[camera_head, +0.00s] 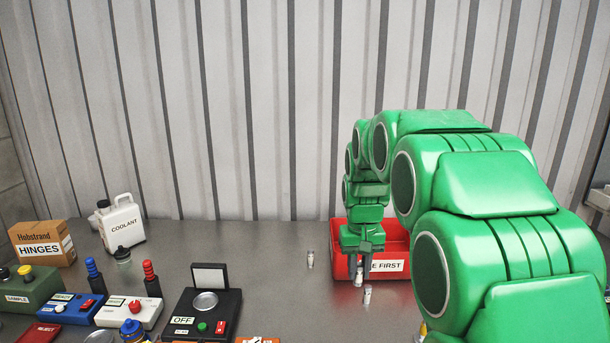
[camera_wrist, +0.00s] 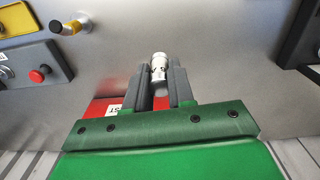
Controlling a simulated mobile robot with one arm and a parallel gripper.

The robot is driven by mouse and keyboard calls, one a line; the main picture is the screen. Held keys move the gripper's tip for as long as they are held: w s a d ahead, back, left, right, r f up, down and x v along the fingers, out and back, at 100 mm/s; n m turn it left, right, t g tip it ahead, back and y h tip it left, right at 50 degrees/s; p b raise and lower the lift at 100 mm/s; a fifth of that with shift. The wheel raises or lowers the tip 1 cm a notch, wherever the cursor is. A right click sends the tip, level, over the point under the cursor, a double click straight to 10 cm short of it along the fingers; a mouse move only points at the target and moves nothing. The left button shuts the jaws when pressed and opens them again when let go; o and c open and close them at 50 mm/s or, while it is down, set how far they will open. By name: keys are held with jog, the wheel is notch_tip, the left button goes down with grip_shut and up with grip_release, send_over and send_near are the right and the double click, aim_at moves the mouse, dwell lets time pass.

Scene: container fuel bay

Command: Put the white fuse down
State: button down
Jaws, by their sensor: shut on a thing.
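My gripper (camera_head: 360,262) points down just in front of the red bin. It is shut on a small white fuse (camera_head: 358,278), which shows below the fingers. In the wrist view the white fuse (camera_wrist: 158,67) has dark lettering and sits between the two grey fingertips (camera_wrist: 159,80). I cannot tell if its lower end touches the table. Two similar small white pieces stand close by, one to the left (camera_head: 310,259) and one just in front (camera_head: 367,295).
The red bin (camera_head: 397,265), its label partly hidden by my gripper, stands behind. At left are a hinges box (camera_head: 42,243), a coolant jug (camera_head: 123,222), several control boxes and a black OFF box (camera_head: 203,313).

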jog(key=w+d+r+m, duration=0.15)
jog(key=w+m, duration=0.25)
jog(key=w, duration=1)
jog(key=s+f+n, duration=0.1)
jog(key=s+n, duration=0.1)
jog(key=s, duration=0.2)
jog(key=s+f+n, duration=0.1)
jog(key=s+n, duration=0.1)
jog(key=s, duration=0.3)
jog(key=s+f+n, duration=0.2)
jog(key=s, duration=0.3)
jog(key=shift+s+a, duration=0.2)
jog(key=shift+a, duration=0.15)
jog(key=w+f, duration=0.3)
jog(key=w, duration=0.1)
jog(key=w+f, duration=0.3)
jog(key=w, duration=0.1)
jog(key=w+f, duration=0.2)
jog(key=w, duration=0.3)
jog(key=shift+a+f, duration=0.2)
jog(key=shift+f, duration=0.2)
jog(key=shift+w+f, duration=0.45)
jog(key=shift+f, duration=1.7)
jog(key=c, duration=1)
grip_release()
jog(key=shift+f, duration=0.1)
